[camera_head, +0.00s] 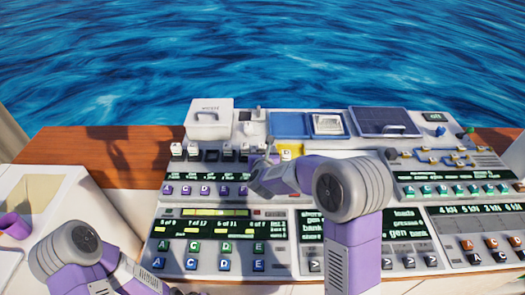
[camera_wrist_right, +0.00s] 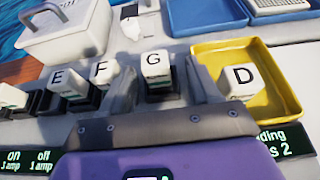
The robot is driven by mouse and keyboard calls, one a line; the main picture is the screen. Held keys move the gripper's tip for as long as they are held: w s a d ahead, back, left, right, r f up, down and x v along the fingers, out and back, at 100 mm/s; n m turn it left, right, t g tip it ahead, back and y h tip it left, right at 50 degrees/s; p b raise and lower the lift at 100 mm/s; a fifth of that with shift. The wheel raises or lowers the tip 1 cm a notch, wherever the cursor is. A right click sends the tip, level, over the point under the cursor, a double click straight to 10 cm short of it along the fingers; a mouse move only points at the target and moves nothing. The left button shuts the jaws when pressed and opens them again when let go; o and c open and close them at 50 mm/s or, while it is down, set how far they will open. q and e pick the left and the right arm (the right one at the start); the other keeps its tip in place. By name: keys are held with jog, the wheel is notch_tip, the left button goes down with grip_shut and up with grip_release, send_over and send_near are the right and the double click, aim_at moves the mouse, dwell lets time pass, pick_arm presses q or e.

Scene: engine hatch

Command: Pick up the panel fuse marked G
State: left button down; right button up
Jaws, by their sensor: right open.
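The fuse marked G (camera_wrist_right: 158,68) is a white block with a black letter, upright in a dark socket in the right wrist view. My right gripper (camera_wrist_right: 165,90) is open, with one finger on each side of the G fuse. I cannot tell whether either finger touches it. In the head view my right gripper (camera_head: 264,160) is over the fuse row, left of the yellow tray, and its arm partly hides the panel. My left arm is at the lower left of the head view, and its gripper is not visible.
Fuses F (camera_wrist_right: 100,75) and E (camera_wrist_right: 58,80) stand in sockets left of G. Fuse D (camera_wrist_right: 240,80) lies in a yellow tray (camera_wrist_right: 285,95) close to the right finger. A white lidded box (camera_head: 209,119) and a blue tray (camera_head: 288,124) stand behind the row.

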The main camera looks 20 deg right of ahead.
aim_at(263, 150)
jog(key=shift+x, duration=1.9)
jog(key=shift+a, duration=0.2)
jog(key=c, duration=1)
